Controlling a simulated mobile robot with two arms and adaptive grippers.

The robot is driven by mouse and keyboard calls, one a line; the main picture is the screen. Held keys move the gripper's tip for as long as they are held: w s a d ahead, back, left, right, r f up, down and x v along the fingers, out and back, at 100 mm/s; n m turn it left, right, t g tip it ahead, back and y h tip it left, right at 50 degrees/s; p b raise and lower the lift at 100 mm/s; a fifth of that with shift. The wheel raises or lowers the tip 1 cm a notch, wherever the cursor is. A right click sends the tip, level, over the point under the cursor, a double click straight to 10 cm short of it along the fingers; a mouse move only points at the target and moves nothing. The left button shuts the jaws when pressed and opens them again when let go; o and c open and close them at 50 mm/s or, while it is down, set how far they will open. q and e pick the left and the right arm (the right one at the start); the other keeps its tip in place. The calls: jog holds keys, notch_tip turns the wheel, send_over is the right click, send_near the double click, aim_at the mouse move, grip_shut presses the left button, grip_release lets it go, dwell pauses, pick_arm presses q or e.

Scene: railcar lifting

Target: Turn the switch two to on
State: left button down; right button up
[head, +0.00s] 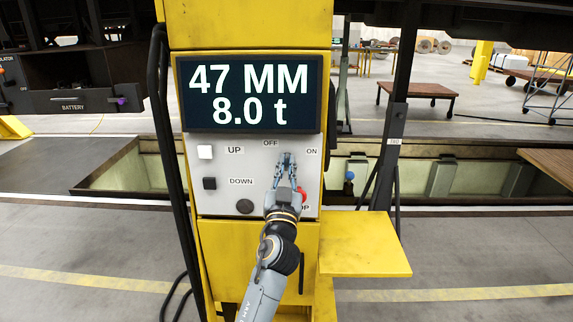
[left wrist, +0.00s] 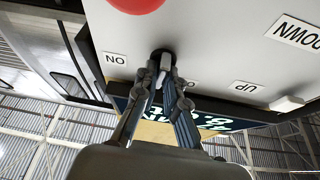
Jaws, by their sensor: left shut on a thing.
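The switch (head: 287,157) sits on the grey panel (head: 225,164) of the yellow column, between the OFF label (head: 270,143) and the ON label (head: 311,152). My left gripper (head: 287,163) reaches up to it from below and is shut on its handle. In the left wrist view, which is upside down, the fingers (left wrist: 163,78) close around the light handle (left wrist: 165,62) in front of a dark round base. The ON label (left wrist: 115,58) is left of it; the OFF label is mostly hidden by a finger. I cannot tell which way the handle points. My right gripper is not in view.
A screen (head: 250,93) above reads 47 MM and 8.0 t. UP (head: 205,152) and DOWN (head: 209,183) buttons and a dark round knob (head: 244,206) are at left. A red button (head: 302,195) is partly behind my gripper. A yellow shelf (head: 365,244) juts out lower right.

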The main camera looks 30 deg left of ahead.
pick_arm(q)
jog(key=shift+r+m+t+h+p, duration=0.25)
jog(key=shift+m+h+p, duration=0.35)
jog(key=shift+m, duration=0.5)
jog(key=m+h+p, duration=0.1)
jog(key=m+p, duration=0.1)
jog(key=m, duration=0.1)
jog(key=m+h+p, duration=0.2)
jog(key=m+p, duration=0.1)
jog(key=m+h+p, duration=0.1)
jog(key=m+p, duration=0.2)
jog(key=shift+a+r+m+h, duration=0.1)
jog(key=shift+m+h, duration=0.2)
jog(key=shift+f+m+h+p, duration=0.2)
jog(key=shift+m+h+p, duration=0.2)
jog(key=shift+m+p, duration=1.1)
jog(key=c, duration=1.4)
grip_release()
jog(key=shift+f, duration=0.1)
